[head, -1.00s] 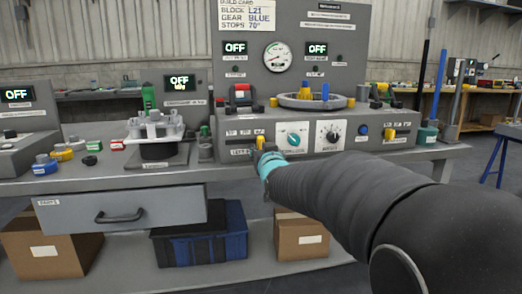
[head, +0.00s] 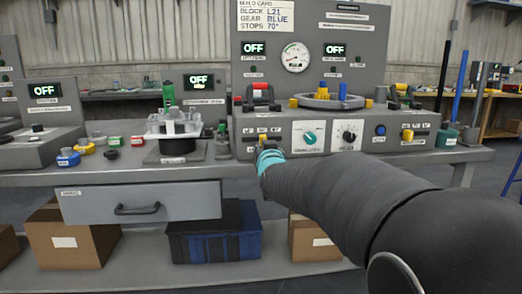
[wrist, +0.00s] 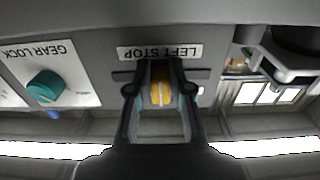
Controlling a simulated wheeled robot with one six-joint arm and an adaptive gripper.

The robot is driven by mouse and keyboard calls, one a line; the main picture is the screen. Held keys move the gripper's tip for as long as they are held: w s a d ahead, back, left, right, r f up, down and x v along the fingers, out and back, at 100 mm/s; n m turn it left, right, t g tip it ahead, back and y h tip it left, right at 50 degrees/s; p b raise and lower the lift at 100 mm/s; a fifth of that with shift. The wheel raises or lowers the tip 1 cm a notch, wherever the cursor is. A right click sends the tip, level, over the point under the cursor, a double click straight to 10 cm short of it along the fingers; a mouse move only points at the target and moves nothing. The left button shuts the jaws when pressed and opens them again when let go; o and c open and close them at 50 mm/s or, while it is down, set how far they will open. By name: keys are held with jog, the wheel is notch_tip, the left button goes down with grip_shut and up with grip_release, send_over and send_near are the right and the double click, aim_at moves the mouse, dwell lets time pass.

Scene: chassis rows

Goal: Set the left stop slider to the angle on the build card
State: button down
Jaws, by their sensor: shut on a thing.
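The build card (head: 266,15) at the top of the panel reads block L21, gear BLUE, stops 70°. The left stop slider has a yellow knob (wrist: 160,88), which sits between the fingers of my gripper (wrist: 160,97) in the wrist view, below the LEFT STOP label (wrist: 160,53). The gripper is shut on the knob. In the head view my gripper (head: 266,150) is at the lower left of the panel, with the yellow knob (head: 262,139) just showing above it. The fingers hide most of the slider's slot, and its angle marks are too small to read.
The teal gear lock knob (head: 309,138) is just right of the slider; it also shows in the wrist view (wrist: 46,86). A second yellow slider knob (head: 408,135) is at the panel's right. The displays read OFF.

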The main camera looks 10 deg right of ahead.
jog(key=c, duration=1)
grip_release()
jog(key=shift+c, duration=0.2)
jog(key=s+a, duration=0.1)
jog(key=s, duration=1.1)
